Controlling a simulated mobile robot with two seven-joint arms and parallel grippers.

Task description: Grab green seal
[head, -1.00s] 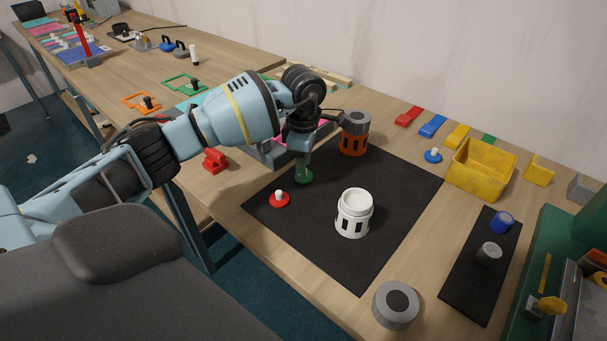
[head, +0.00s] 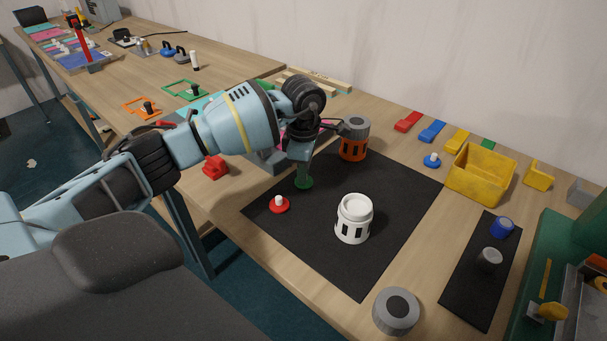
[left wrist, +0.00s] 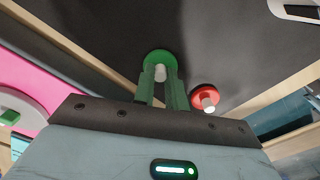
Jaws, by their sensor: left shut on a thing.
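The green seal (head: 304,185) is a flat green disc with a white knob on the black mat (head: 385,200). In the left wrist view the green seal (left wrist: 157,57) lies just past the fingertips. My left gripper (head: 304,176) points down over it; in the left wrist view its two fingers (left wrist: 160,80) are shut on the white knob between them. In the head view the fingers hide the knob. The disc appears to be at mat level; I cannot tell if it touches. My right gripper is not in view.
A red seal (head: 279,205) lies close beside, towards the front. A white canister (head: 353,222) and an orange canister (head: 352,147) stand to the right. A blue seal (head: 431,161) and a yellow bin (head: 480,176) are farther right. The mat's front part is clear.

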